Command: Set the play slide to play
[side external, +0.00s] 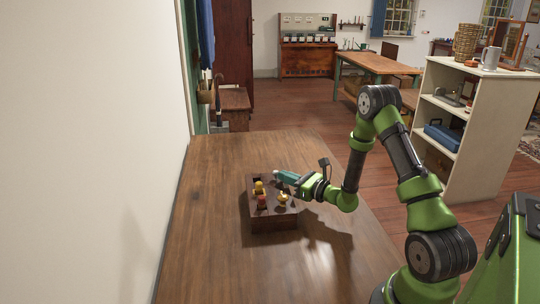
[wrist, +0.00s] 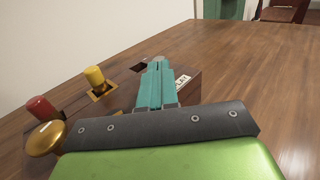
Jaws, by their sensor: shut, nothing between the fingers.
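A dark wooden control box (side external: 272,222) stands on the table. It carries a yellow knob (side external: 258,187), a red knob (side external: 262,202) and a round gold knob (side external: 283,199). In the wrist view, the yellow knob (wrist: 94,76) rises from a square brass-coloured plate, with the red knob (wrist: 41,108) and gold knob (wrist: 45,138) at the left. My gripper (side external: 277,174) is shut, its teal fingers (wrist: 158,62) over the box's far end, beside a dark recess (wrist: 139,67). A small white label (wrist: 182,81) shows beside the fingers, partly hidden. I cannot tell which control is the play slide.
The wooden table (side external: 220,160) is clear around the box. A white wall (side external: 90,150) borders it on the left. A cream shelf unit (side external: 482,120) stands beyond my arm on the right, and another table (side external: 375,63) is farther back.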

